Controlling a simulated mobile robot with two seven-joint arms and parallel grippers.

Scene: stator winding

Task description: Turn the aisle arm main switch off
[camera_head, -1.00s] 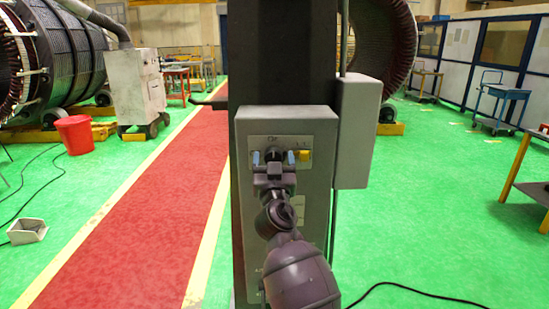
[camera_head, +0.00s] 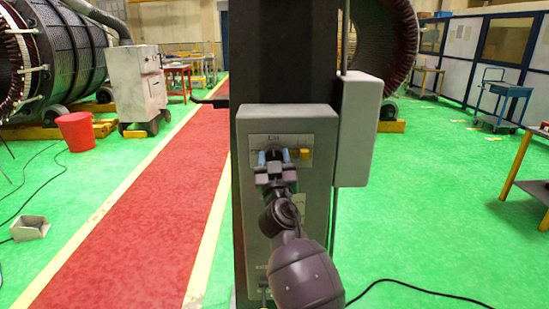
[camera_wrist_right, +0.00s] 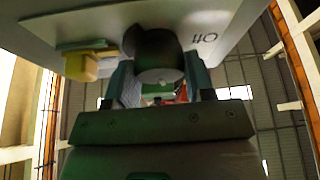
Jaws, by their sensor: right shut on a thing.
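A grey control box (camera_head: 313,125) is fixed to the front of a dark column. Near its top is a light label plate with a black round switch knob (camera_wrist_right: 152,48) and a yellow button (camera_head: 304,154) to the right of the knob. My right gripper (camera_head: 272,158) reaches up from below, its pale blue fingers shut on the knob, one on each side. The wrist view shows the knob between the fingers, and the yellow button (camera_wrist_right: 82,67) stands clear of them. The gripper partly hides the knob and plate. My left gripper is out of view.
A narrower grey box (camera_head: 362,130) sticks out beside the column on the right. A black cable (camera_head: 420,290) lies on the green floor at lower right. A table edge (camera_head: 525,190) shows at far right. A red bucket (camera_head: 76,132) stands far left.

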